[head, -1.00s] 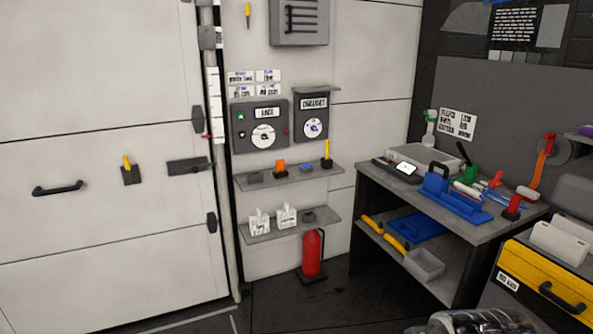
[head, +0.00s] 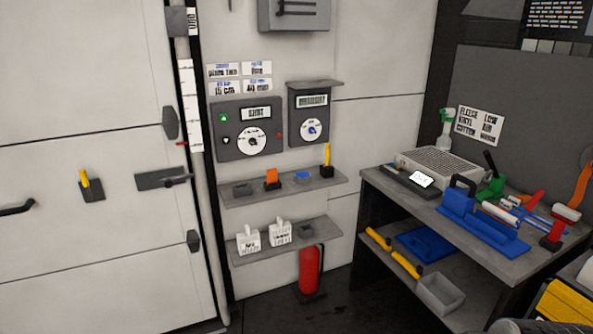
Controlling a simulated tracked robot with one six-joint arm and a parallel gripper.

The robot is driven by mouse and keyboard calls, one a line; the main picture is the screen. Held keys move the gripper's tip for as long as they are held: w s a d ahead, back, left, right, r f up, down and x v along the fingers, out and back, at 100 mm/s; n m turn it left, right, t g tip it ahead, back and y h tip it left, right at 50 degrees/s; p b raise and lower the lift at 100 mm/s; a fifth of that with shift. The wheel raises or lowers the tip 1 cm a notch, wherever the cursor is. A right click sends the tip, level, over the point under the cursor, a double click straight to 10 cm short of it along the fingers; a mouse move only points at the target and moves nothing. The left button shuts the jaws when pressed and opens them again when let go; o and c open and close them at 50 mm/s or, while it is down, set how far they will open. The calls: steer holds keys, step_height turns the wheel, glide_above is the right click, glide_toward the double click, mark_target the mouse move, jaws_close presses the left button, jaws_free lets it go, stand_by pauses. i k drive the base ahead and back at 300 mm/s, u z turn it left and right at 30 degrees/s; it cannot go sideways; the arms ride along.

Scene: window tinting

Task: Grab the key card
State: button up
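I cannot make out the key card for sure. A small flat blue item (head: 303,177) lies on the upper wall shelf, too small to identify. An orange item (head: 271,177) stands in a dark holder to its left on the same shelf. A small bright white panel (head: 421,180) shows on a dark device on the workbench; I cannot tell whether it is a screen or a card. My gripper is not in view; a dark rounded shape at the bottom right edge is too cut off to tell.
The upper shelf (head: 230,200) and lower shelf (head: 270,246) are on the wall, with a red fire extinguisher (head: 310,270) below. The workbench (head: 390,193) at right is crowded with tools. A door (head: 90,250) fills the left. Dark floor lies clear before the shelves.

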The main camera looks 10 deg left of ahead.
mark_target(272, 173)
steer(key=i, duration=1.7)
steer(key=u, duration=0.7)
steer(key=i, duration=0.6)
steer(key=u, duration=1)
steer(key=i, duration=0.9)
steer(key=u, duration=0.6)
